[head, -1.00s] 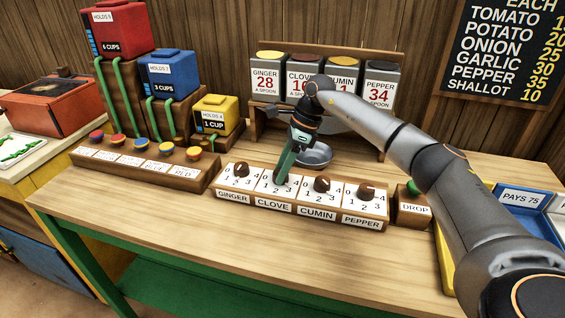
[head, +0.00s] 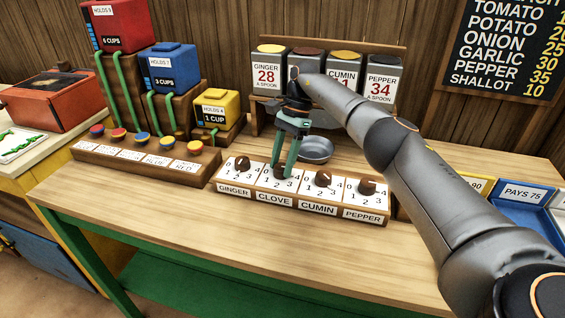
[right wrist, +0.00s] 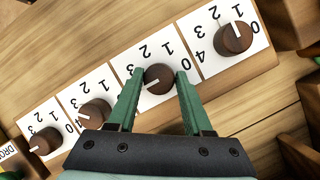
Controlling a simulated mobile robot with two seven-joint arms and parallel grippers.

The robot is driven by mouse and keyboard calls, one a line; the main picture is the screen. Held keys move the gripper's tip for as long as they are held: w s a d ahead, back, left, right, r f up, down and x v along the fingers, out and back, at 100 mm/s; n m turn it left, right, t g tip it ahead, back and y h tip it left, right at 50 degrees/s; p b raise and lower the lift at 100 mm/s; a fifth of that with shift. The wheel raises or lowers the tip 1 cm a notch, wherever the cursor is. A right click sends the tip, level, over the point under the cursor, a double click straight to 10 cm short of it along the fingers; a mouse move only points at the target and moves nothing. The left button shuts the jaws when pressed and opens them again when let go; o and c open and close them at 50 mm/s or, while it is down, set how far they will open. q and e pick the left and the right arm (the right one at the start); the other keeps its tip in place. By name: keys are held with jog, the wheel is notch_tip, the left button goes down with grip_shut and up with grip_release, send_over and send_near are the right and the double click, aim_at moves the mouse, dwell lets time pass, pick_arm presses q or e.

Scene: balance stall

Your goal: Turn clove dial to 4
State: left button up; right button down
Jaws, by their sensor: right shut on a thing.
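The clove dial (head: 280,172) is a dark brown knob on a white scale, second from the left in the dial row. In the right wrist view the clove dial (right wrist: 159,78) sits between the green fingers of my right gripper (right wrist: 158,77), which is shut on it. Its white mark points to the lower left, beyond the 3, toward where the 4 lies on the neighbouring scale; the clove 4 itself is hidden by a finger. In the head view the right gripper (head: 283,172) reaches down onto the dial from above. My left gripper is not in view.
The ginger dial (head: 242,163) is to the left, the cumin dial (head: 323,179) and pepper dial (head: 367,187) to the right, all close. A metal bowl (head: 316,149) is behind the row, below the spice canisters (head: 384,77). The table front (head: 180,215) is clear.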

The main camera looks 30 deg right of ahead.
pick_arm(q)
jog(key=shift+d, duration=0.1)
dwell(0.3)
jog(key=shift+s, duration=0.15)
pick_arm(e)
jog(key=shift+c, duration=1.6)
grip_release()
jog(key=shift+r, duration=0.15)
